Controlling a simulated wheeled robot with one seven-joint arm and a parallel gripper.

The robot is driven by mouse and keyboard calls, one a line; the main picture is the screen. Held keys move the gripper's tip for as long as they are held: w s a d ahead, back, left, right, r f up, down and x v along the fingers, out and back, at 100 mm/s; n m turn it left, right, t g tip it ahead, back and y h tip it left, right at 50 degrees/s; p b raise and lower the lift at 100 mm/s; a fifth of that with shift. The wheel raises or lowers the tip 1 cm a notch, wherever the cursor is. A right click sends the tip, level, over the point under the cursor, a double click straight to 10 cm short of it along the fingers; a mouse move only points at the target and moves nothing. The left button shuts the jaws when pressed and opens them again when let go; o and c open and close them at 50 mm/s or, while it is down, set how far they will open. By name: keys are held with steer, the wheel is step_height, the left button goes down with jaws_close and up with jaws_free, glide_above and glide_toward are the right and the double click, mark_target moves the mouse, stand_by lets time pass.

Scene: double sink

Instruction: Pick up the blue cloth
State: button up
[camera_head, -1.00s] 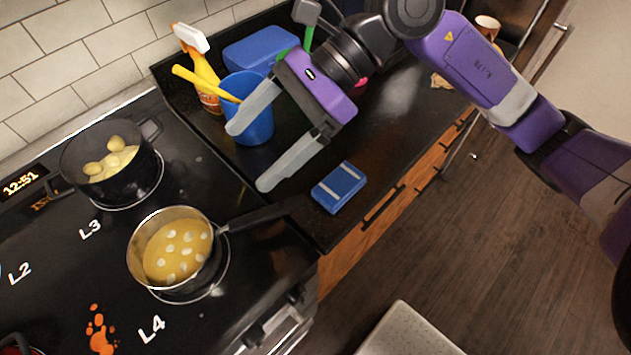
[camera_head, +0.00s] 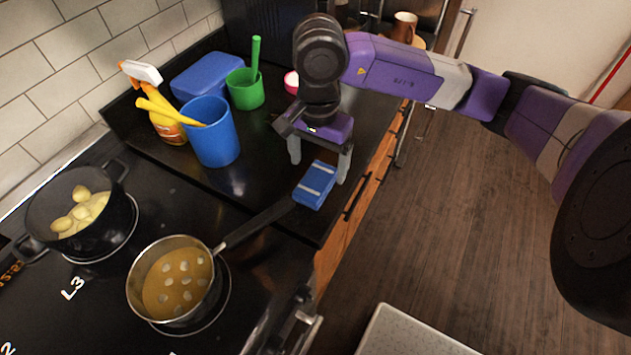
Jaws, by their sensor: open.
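The blue cloth (camera_head: 315,185) is a small folded block with two pale stripes. It lies on the dark counter near the front edge, right of the stove. My gripper (camera_head: 320,168) points down just behind the cloth, with its jaws open. One finger is left of the cloth's far end and the other is at its right side. I cannot tell whether the right finger touches the cloth. Nothing shows held between the fingers.
A blue cup (camera_head: 212,135), a spray bottle (camera_head: 165,125), a blue box (camera_head: 205,77) and a green cup (camera_head: 246,92) stand at the back left. A pan (camera_head: 172,282) with its handle toward the cloth and a dark pot (camera_head: 85,215) sit on the stove.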

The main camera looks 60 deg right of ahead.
mark_target(316, 179)
steer(key=shift+w+d+f+p, duration=0.15)
steer(key=shift+f+p, duration=0.35)
steer(key=shift+f, duration=0.95)
steer(key=shift+w+f+p, duration=0.15)
steer(key=shift+f+p, duration=0.3)
steer(key=shift+f, duration=1)
steer(key=shift+c, duration=0.4)
steer(key=c, duration=1.4)
steer(key=shift+r, duration=0.1)
step_height(316, 179, up, 20)
steer(key=b, duration=0.3)
